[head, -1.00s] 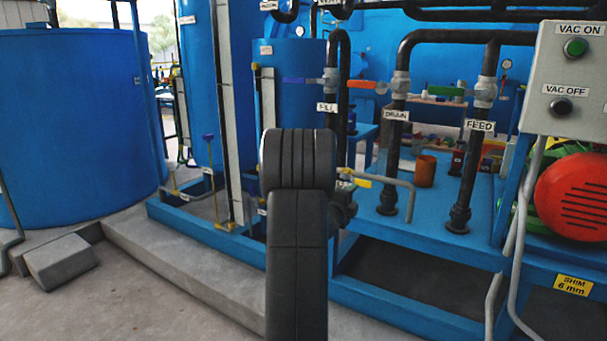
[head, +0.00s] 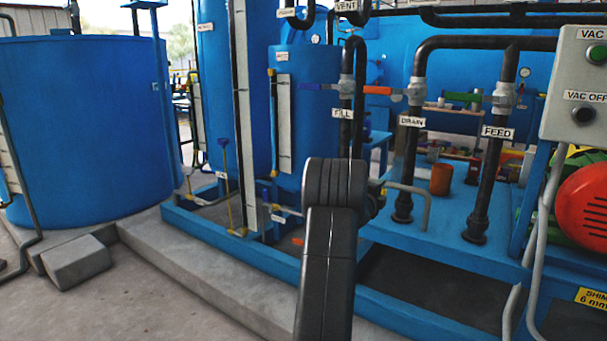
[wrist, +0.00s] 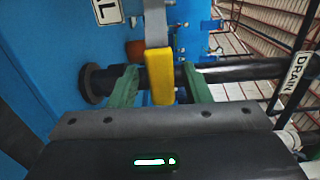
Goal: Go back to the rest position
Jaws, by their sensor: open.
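My gripper (wrist: 159,72) shows in the wrist view with its two green fingers apart. A yellow handle (wrist: 160,78) on a grey stem lies in the gap between them, with space visible on both sides. In the head view, my dark arm link stands in front of the skid and hides the gripper. Part of a yellow lever (head: 384,192) shows just right of the arm, by a grey pipe.
The blue skid frame (head: 400,312) and vertical black DRAIN (head: 408,160) and FEED (head: 490,170) pipes stand close to the arm. The control box (head: 578,85) and red motor (head: 585,205) are at right. A blue tank (head: 85,130) stands left. Concrete floor is open front left.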

